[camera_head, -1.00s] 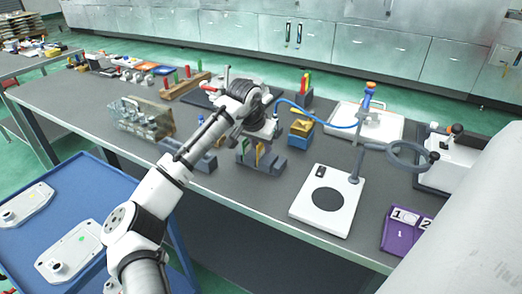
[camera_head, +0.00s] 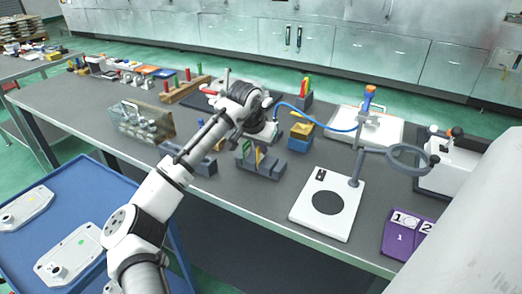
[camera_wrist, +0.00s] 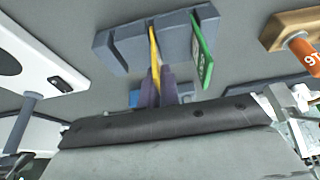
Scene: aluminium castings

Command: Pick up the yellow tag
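The yellow tag (camera_wrist: 154,48) stands nearly edge-on to the wrist view, at a grey slotted rack (camera_wrist: 125,42). In the head view the yellow tag (camera_head: 258,157) is a thin strip at the rack (camera_head: 265,170), below my gripper's wrist. A green tag (camera_wrist: 204,52) with white marking stands in the same rack, to the right in the wrist view. My gripper (camera_wrist: 159,76) has its two purple-grey fingers close together around the yellow tag's near end. They look shut on it. The tag's near end is partly hidden by the fingers.
A white plate with a black disc (camera_head: 327,202) and a ring stand is to the right. A yellow-and-blue block stack (camera_head: 300,138) stands close behind the rack. A wooden block with an orange peg (camera_wrist: 303,50) is near the rack. A clear case (camera_head: 142,120) stands left.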

